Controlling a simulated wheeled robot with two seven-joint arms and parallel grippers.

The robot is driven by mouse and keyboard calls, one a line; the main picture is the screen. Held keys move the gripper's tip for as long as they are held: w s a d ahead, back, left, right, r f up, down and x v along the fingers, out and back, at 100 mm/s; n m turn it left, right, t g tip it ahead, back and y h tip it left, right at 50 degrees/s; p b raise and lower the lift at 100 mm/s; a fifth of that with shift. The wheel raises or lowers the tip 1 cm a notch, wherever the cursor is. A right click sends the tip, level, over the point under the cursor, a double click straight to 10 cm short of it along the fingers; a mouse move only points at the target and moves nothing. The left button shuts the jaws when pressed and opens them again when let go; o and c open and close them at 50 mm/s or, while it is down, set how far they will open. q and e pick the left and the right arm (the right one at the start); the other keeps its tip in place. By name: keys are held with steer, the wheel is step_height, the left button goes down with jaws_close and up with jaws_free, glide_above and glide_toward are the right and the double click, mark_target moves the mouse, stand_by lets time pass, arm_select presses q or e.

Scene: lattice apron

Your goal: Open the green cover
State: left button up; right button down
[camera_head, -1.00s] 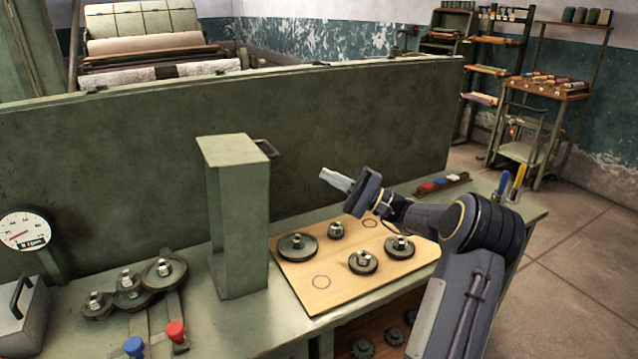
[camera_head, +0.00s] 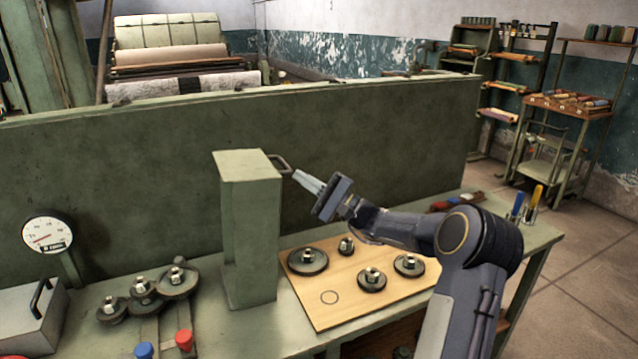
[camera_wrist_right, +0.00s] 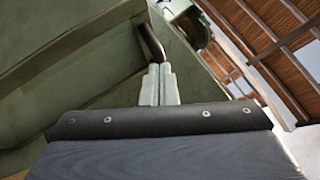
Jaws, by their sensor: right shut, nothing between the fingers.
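The green cover (camera_head: 248,230) is a tall box standing upright on the bench against the green back panel. A dark bar handle (camera_head: 279,162) sticks out from its upper right side; in the right wrist view the handle (camera_wrist_right: 152,42) is just ahead of the fingers. My right gripper (camera_head: 297,175) is shut and empty, its fingertips close beside the handle; I cannot tell whether they touch. The fingers also show closed together in the right wrist view (camera_wrist_right: 160,72). My left gripper is not in view. What the cover encloses is hidden.
A wooden board (camera_head: 335,313) with several gears lies right of the cover. Meshed gears (camera_head: 143,288), a blue knob (camera_head: 144,350) and a red knob (camera_head: 184,340) are to its left. A gauge (camera_head: 47,233) and a grey box (camera_head: 28,320) stand at far left.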

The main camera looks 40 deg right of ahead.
steer(key=shift+w+a+r, duration=0.1)
steer(key=shift+a, duration=0.15)
steer(key=w+a+r+n+g+b, duration=0.1)
steer(key=a+r+n, duration=0.1)
steer(key=a, duration=0.3)
steer(key=shift+w+a+r+g+b, duration=0.15)
steer(key=shift+a+r+g+b, duration=0.2)
steer(key=shift+r, duration=0.3)
